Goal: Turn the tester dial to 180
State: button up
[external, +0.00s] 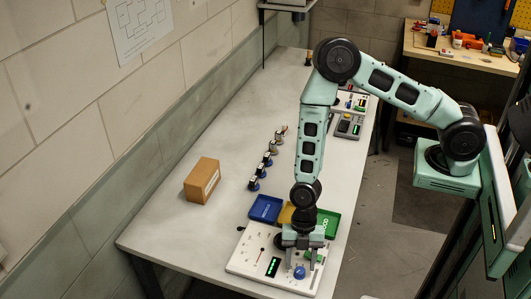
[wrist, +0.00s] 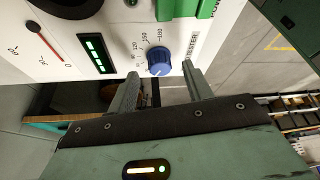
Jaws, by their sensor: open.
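The tester is a white panel (external: 245,258) at the front of the bench. Its blue dial (external: 299,272) also shows in the wrist view (wrist: 160,62), with printed numbers around it, including 120, 150 and 180. A pale mark shows on the dial's near lower side; the exact number it points to is hard to read. My gripper (external: 302,262) points down over the panel. In the wrist view its fingertips (wrist: 160,69) are open, one on each side of the dial, with gaps visible. Whether they are down at the dial's height is unclear.
The panel also bears a green-lit display (external: 273,267), a red needle gauge (wrist: 36,28) and a green part (wrist: 180,8). Blue (external: 266,208) and green (external: 328,224) trays sit behind it. A cardboard box (external: 202,181) and several small servos (external: 254,183) stand further left.

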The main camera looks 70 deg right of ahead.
jog(key=shift+x, duration=0.85)
jog(key=c, duration=1)
jog(key=shift+o, duration=0.2)
